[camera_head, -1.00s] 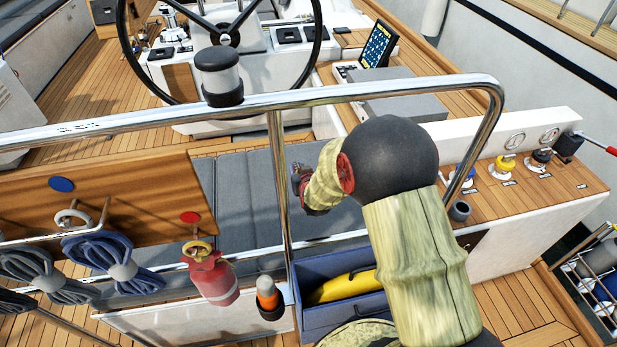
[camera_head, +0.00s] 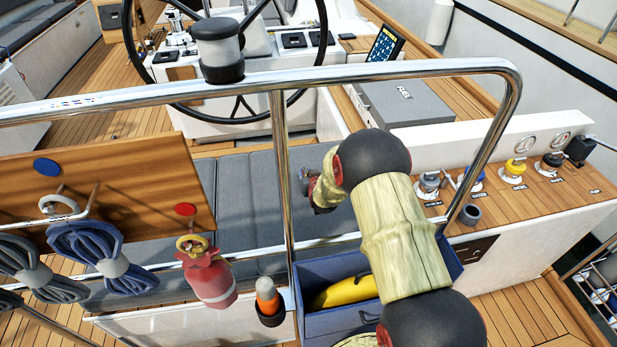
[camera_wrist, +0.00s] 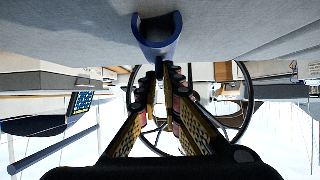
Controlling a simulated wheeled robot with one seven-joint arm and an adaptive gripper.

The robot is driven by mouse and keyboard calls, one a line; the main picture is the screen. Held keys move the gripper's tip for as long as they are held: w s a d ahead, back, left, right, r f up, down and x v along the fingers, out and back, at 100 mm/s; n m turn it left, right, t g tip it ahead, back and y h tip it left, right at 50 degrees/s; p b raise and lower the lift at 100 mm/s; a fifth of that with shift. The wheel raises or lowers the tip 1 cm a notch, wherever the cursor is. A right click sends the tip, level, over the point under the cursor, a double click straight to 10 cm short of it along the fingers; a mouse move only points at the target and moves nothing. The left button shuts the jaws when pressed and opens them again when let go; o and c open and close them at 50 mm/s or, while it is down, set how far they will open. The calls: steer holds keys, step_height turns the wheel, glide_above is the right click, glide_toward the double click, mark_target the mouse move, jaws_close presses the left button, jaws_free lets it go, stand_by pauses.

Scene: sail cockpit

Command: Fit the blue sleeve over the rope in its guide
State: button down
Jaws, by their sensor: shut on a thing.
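The blue sleeve (camera_wrist: 169,52) is a curved, open-sided shell with a dark inside, at the top centre of the wrist view. My gripper (camera_wrist: 166,72) is shut on it, with the fingertips meeting at its near end. A pale grey surface fills the view behind the sleeve. In the head view my arm reaches left past the steel rail, over the grey seat; the sleeve and fingertips cannot be made out there. I cannot pick out the rope in its guide in either view.
The steel rail (camera_head: 400,73) crosses in front, with a post (camera_head: 281,170) close by my wrist. A blue box (camera_head: 330,322) holding a yellow thing (camera_head: 345,289) lies below my arm. A red extinguisher (camera_head: 210,278) and blue coiled rope (camera_head: 95,250) hang left. The seat (camera_head: 245,200) is clear.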

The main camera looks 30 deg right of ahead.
steer(key=shift+r, duration=0.1)
steer(key=shift+f, duration=0.2)
steer(key=c, duration=2)
jaws_free()
steer(key=shift+r, duration=0.15)
